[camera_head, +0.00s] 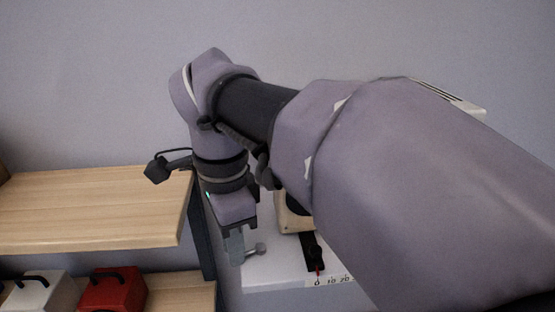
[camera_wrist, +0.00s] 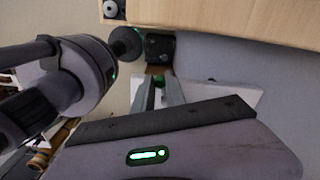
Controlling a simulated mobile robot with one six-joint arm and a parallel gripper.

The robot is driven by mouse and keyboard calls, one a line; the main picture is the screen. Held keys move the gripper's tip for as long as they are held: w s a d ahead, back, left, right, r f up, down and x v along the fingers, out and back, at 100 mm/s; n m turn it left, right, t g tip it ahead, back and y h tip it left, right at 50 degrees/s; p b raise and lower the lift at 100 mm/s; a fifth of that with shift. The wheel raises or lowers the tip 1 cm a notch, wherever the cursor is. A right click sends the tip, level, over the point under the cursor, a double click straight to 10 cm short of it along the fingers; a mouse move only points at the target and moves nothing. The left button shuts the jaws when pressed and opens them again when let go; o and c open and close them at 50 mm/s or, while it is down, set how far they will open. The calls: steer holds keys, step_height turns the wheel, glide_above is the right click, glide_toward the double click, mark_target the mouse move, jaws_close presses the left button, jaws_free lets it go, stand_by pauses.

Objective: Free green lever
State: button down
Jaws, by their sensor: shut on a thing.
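My gripper (camera_head: 237,257) points down over the left end of a white panel (camera_head: 275,272) in the head view. In the wrist view its two grey fingers (camera_wrist: 159,88) are close together, with a small patch of the green lever (camera_wrist: 158,81) showing between them. The fingers are shut on it. Most of the lever is hidden by the fingers, and it does not show in the head view. A grey ball-ended handle (camera_head: 259,249) is just right of the fingers; I cannot tell whether it touches them.
A black slotted strip (camera_head: 313,250) with a red marker and a number scale (camera_head: 330,281) is right of my gripper. A wooden shelf (camera_head: 90,205) is left. Below it are a red box (camera_head: 113,290) and a white box (camera_head: 45,293) with black handles. My arm hides the right side.

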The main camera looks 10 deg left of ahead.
steer(key=c, duration=1.4)
jaws_free()
steer(key=shift+o, duration=0.2)
steer(key=shift+r, duration=0.1)
step_height(320, 180, up, 17)
steer(key=p, duration=0.6)
steer(key=shift+p, duration=0.4)
steer(key=shift+r, duration=0.1)
